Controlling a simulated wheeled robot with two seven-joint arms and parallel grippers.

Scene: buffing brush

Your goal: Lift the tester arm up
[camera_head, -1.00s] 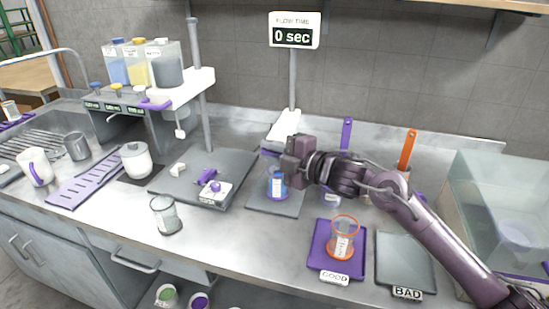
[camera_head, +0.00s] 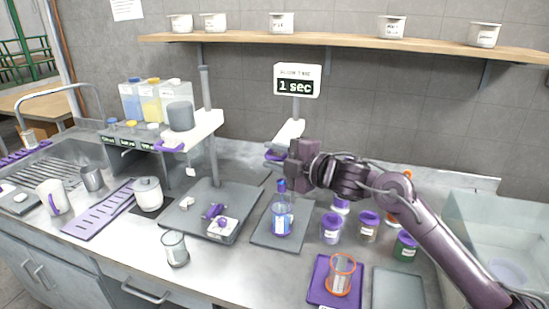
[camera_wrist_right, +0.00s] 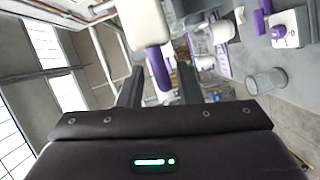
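The white tester arm (camera_head: 290,131) with its purple handle (camera_head: 275,155) sits on a post under the "1 sec" display (camera_head: 297,86). My right gripper (camera_head: 292,163) is at the handle. In the right wrist view, the fingers (camera_wrist_right: 158,85) stand apart on either side of a purple part (camera_wrist_right: 160,68) below a white block (camera_wrist_right: 145,22); no clear contact shows. A glass vessel with blue liquid (camera_head: 283,218) and a blue neck stands on the grey plate (camera_head: 262,241) below the gripper. My left gripper is out of view.
Another stand (camera_head: 195,130) with a grey cup is at left. Lidded jars (camera_head: 331,228) stand right of the plate, under my right arm. An orange-rimmed beaker (camera_head: 341,272) sits on a purple tray (camera_head: 318,290). An empty glass (camera_head: 175,248) is at front left.

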